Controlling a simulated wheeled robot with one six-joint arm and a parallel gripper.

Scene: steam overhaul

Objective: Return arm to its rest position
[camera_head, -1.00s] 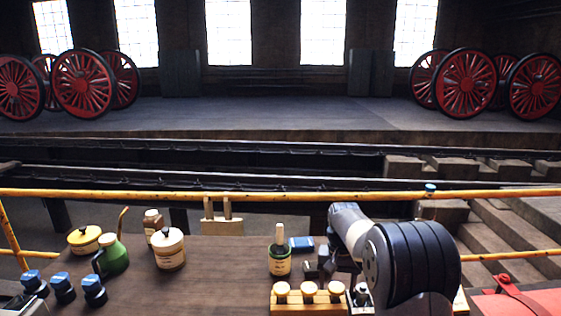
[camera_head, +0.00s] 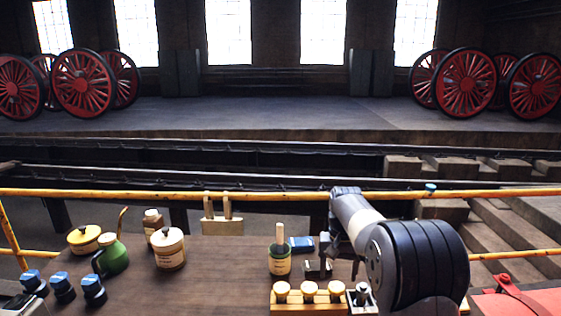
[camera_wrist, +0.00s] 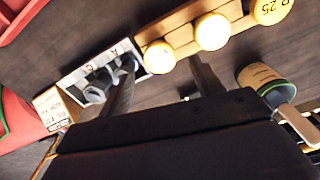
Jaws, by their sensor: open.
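My arm reaches over the right side of the brown bench (camera_head: 205,290). In the head view my gripper (camera_head: 326,247) is partly hidden by my arm, above the bench near the small blue block (camera_head: 301,243). Beyond the fingers are a wooden rack (camera_wrist: 181,28) with round pale-topped pieces and a light tray (camera_wrist: 78,80) with metal parts. The green brush pot (camera_wrist: 268,82) is at the right.
The rack (camera_head: 308,308) stands at the bench's front. A green oil can (camera_head: 113,256), a white lidded jar (camera_head: 170,252) and several blue-topped pieces (camera_head: 63,288) are at left. A yellow rail (camera_head: 260,196) runs behind. A red surface (camera_head: 525,301) is at right.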

